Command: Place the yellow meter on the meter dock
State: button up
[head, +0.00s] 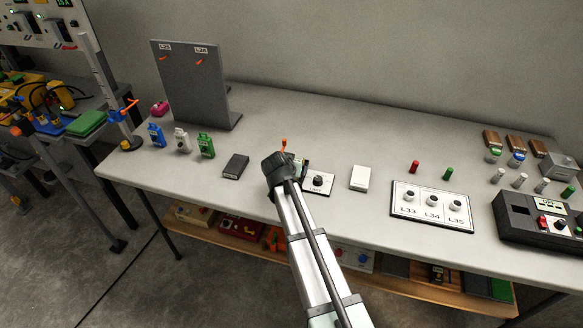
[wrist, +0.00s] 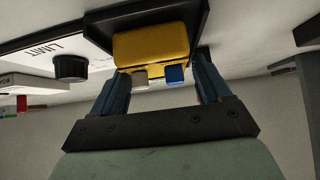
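In the wrist view the yellow meter (wrist: 152,45) lies between my gripper's fingers, with a grey-white and a blue jack on its near end. A black tray-like part, perhaps the meter dock (wrist: 105,17), borders it; I cannot tell whether the meter is seated. My gripper (wrist: 162,66) has one finger on either side of the meter. Whether the fingers press on it is unclear. In the head view my gripper (head: 284,155) is low over the middle of the table and hides the meter and most of that spot.
A white LIMIT panel with a black knob (head: 318,182) is close at the right of my gripper. A dark box (head: 235,166) lies left, and a white block (head: 360,178) farther right. A grey upright board (head: 195,90) stands at back left.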

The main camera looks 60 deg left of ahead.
jog(key=shift+o, duration=1.1)
jog(key=shift+r, duration=0.1)
jog(key=v, duration=1.2)
